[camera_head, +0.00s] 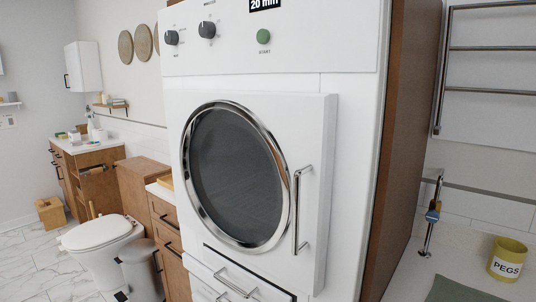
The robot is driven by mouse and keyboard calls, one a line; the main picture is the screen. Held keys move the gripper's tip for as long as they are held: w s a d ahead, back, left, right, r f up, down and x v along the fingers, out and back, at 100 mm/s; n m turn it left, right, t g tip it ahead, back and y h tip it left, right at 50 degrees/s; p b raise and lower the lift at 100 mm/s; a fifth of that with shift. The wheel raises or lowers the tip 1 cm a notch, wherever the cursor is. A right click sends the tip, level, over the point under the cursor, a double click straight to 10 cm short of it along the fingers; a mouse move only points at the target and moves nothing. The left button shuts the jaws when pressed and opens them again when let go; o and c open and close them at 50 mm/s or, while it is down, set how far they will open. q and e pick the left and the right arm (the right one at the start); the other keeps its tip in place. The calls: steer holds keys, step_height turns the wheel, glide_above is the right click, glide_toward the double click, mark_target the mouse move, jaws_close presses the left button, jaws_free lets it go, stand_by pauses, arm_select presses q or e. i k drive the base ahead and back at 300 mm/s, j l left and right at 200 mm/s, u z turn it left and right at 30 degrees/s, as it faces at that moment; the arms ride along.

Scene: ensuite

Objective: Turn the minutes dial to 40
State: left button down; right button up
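A white dryer-like machine (313,140) with a round dark glass door fills the middle of the view. Its top panel has two dark dials, a left dial (172,37) and a right dial (207,29). The labels by the dials are too small to read, so I cannot tell which is the minutes dial. The display (265,4) at the top edge reads "20 min" and is partly cut off. A round green button (263,36) marked START is right of the dials. Neither of my grippers is in view.
A vertical metal door handle (299,210) sticks out at the door's right, with a drawer handle (235,283) below. A wooden side panel (410,130) stands right of the machine. A yellow PEGS pot (507,260) is on the right counter. A toilet (100,240) is at left.

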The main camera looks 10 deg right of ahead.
mark_target(207, 29)
steer(key=j+z, duration=0.4)
steer(key=j, duration=0.15)
steer(key=j+z, duration=0.45)
steer(key=k+j+z, duration=0.15)
steer(key=j+z, duration=0.25)
steer(key=j, duration=0.2)
